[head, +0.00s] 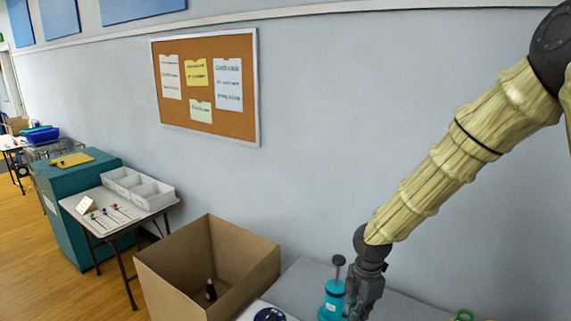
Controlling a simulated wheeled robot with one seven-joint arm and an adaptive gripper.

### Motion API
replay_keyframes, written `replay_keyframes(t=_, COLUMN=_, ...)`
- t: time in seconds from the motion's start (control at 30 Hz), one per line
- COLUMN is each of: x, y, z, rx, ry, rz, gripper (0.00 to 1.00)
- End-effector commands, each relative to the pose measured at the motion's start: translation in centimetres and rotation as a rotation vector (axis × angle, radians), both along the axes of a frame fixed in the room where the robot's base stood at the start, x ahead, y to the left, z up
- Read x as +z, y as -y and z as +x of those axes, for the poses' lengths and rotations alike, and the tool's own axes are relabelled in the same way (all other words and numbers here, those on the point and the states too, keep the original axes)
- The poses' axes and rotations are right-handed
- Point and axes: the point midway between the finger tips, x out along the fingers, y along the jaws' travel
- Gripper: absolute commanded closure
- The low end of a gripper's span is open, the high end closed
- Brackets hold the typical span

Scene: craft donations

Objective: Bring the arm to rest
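My arm comes down from the upper right, and my gripper (364,308) points downward over the grey table (305,275) at the bottom of the head view. The fingertips are at the lower picture edge, and I cannot tell whether they are apart or shut. A teal object with a dark knob on a stem (333,298) stands just left of the gripper. The gripper overlaps its right side in the picture. I cannot tell whether they touch.
An open cardboard box (165,278) holds a small dark bottle (211,290). A dark blue round item (269,314) and green handles (463,315) show at the bottom edge. A side table (90,222) carries a white divided tray (150,195) beside a teal cabinet (62,220). Wall behind.

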Motion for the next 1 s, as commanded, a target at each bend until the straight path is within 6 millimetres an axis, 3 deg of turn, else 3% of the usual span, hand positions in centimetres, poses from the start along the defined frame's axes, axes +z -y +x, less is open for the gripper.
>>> replay_keyframes(t=0.27, x=-6.7, y=-0.8, z=-1.8, rx=-0.161, ry=-0.041, rz=0.044, gripper=1.00)
replay_keyframes(t=0.47, x=-13.1, y=-1.7, z=-5.2, rx=-0.360, ry=-0.078, rz=0.083, gripper=1.00)
replay_keyframes(t=0.7, x=-24.5, y=-2.5, z=-12.3, rx=-0.782, ry=-0.143, rz=0.115, gripper=1.00)
replay_keyframes(t=1.0, x=-36.0, y=-1.1, z=-22.5, rx=-1.346, ry=-0.167, rz=0.075, gripper=1.00)
